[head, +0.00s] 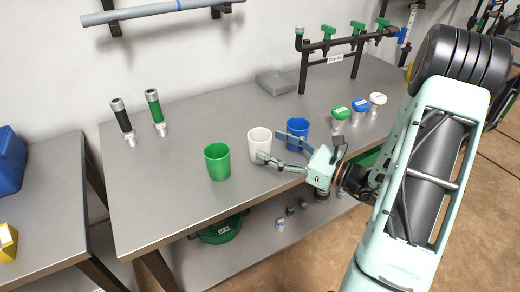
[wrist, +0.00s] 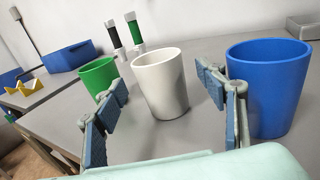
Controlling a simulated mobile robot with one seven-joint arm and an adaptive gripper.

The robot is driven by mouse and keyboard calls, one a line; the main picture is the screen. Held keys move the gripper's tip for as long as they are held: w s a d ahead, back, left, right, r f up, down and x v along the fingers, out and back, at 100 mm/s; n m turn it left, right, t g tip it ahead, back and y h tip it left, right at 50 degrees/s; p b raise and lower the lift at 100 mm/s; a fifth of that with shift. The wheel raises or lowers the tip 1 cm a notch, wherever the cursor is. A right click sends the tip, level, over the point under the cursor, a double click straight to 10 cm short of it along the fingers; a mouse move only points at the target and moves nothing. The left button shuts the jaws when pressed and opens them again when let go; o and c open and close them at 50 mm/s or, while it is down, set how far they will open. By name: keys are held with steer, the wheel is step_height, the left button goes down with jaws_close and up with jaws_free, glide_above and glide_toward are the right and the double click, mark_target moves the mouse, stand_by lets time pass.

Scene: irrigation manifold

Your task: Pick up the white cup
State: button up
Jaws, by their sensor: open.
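The white cup (head: 259,143) stands upright on the grey metal bench, between a green cup (head: 217,161) and a blue cup (head: 297,133). In the wrist view the white cup (wrist: 161,84) is straight ahead, between and a little beyond the two fingers. My gripper (head: 273,146) is open and empty, at the front side of the white cup. In the wrist view its right finger (wrist: 225,97) is between the white and blue cups, close to the blue cup (wrist: 263,87). Its left finger (wrist: 103,121) is in front of the green cup (wrist: 98,75).
Two handled fittings, one black (head: 121,118) and one green (head: 155,110), stand at the back left. A grey tray (head: 275,83) and a valve manifold (head: 340,45) are behind. Several small capped jars (head: 340,115) stand to the right. The bench (head: 160,190) is clear left of the green cup.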

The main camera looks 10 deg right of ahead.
mark_target(269, 145)
steer(key=x, duration=0.4)
steer(key=shift+w+a, duration=0.2)
steer(key=shift+c, duration=0.3)
steer(key=c, duration=1)
